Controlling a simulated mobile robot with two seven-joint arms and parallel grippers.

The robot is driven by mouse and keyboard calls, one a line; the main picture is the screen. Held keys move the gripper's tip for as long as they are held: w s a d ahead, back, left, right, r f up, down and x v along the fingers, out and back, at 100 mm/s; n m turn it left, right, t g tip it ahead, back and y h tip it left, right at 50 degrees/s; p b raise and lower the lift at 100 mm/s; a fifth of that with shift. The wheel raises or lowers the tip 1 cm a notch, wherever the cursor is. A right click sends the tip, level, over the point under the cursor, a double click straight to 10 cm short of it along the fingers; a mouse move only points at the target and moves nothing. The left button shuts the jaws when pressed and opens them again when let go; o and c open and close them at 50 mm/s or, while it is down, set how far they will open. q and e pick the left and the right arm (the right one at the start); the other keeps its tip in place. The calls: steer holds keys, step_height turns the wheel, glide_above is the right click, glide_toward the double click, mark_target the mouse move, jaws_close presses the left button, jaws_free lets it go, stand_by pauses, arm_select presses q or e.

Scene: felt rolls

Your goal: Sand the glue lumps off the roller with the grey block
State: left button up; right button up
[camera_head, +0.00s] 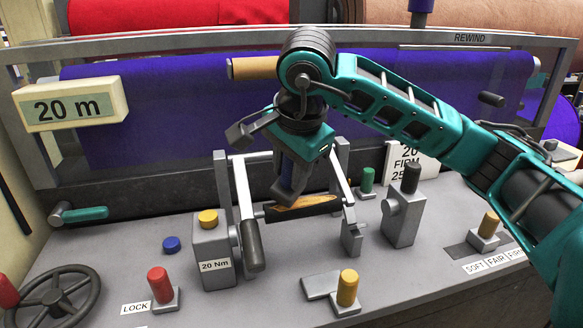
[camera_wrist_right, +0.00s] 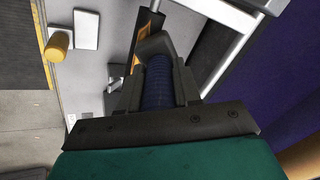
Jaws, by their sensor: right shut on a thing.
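The roller (camera_head: 322,208) is a short dark bar lying across a light metal frame at the middle of the console. An orange-tan patch (camera_head: 300,202) shows on its upper side; single glue lumps are too small to tell. My right gripper (camera_head: 287,186) points down just above the roller. It is shut on the blue ribbed grip of the grey block, whose grey end (camera_wrist_right: 154,44) shows beyond the fingers in the right wrist view. The block's end lies close to the roller; I cannot tell whether they touch. My left gripper is not in view.
A grey post with a yellow cap (camera_head: 208,218) and a dark lever (camera_head: 251,246) stand left of the roller. A grey post with a dark knob (camera_head: 403,215) stands to the right. A large purple felt roll (camera_head: 160,110) lies behind. A handwheel (camera_head: 62,296) is at front left.

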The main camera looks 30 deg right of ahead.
steer(key=shift+w+f, duration=0.1)
steer(key=shift+f, duration=0.15)
steer(key=shift+s+d+f+b, duration=0.2)
steer(key=shift+s+d+b, duration=0.35)
steer(key=shift+s, duration=0.2)
steer(key=shift+s+d+f+b, duration=0.15)
steer(key=shift+s+d+b, duration=0.3)
steer(key=shift+s, duration=0.25)
steer(key=s+d+b, duration=0.1)
steer(key=s+f+b, duration=0.1)
steer(key=shift+s+d, duration=0.4)
steer(key=shift+w, duration=0.1)
